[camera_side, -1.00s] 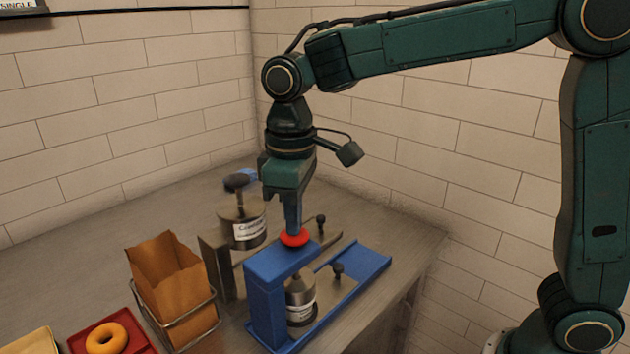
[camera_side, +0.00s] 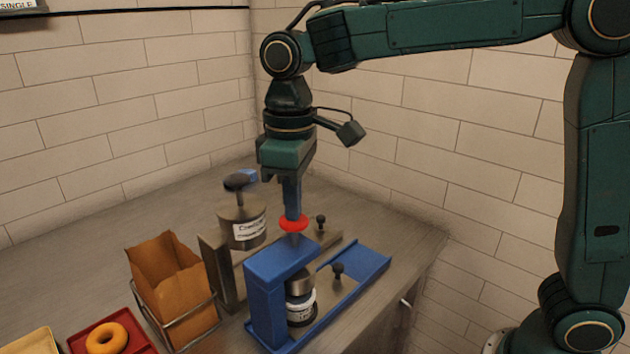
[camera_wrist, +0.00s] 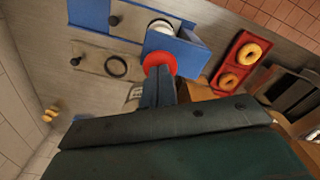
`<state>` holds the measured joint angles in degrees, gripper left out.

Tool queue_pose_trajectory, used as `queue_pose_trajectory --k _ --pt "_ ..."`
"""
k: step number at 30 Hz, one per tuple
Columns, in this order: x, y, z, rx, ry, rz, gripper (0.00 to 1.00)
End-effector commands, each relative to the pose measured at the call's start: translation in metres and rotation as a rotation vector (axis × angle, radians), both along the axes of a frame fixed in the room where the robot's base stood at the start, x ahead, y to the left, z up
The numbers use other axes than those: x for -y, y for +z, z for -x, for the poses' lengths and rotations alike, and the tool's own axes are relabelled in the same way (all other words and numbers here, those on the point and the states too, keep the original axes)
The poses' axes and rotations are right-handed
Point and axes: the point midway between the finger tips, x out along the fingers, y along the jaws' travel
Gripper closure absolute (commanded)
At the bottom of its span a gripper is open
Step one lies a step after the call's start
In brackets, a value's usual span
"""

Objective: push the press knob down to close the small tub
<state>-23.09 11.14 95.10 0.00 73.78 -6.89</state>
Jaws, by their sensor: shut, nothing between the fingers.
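The red press knob (camera_side: 293,223) stands raised on its stem above the blue press (camera_side: 280,264). My gripper (camera_side: 292,215) is shut and empty, pointing down with its fingertips at the top of the knob, seemingly touching it. The wrist view also shows the knob (camera_wrist: 160,63) right at the fingertips. The small tub (camera_side: 301,308) stands under the press arm, with a white rim or lid on top; how tightly it sits cannot be told. The metal press head (camera_side: 299,283) is just above the tub; any gap is too small to tell.
A second, grey metal press (camera_side: 218,265) with a labelled canister (camera_side: 243,228) stands just left of the blue one. A paper bag (camera_side: 172,282) in a wire holder and a red tray (camera_side: 80,344) with a bagel (camera_side: 106,338) are further left. Tiled walls stand behind.

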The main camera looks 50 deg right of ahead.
Motion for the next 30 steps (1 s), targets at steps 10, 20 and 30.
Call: queue_pose_trajectory --k 10,20,30 --pt "0.0 0.018 0.0 0.001 0.0 0.0 1.0" --pt "0.0 0.024 0.0 0.0 0.0 0.0 1.0" --pt "0.0 0.024 0.0 0.0 0.0 0.0 1.0"
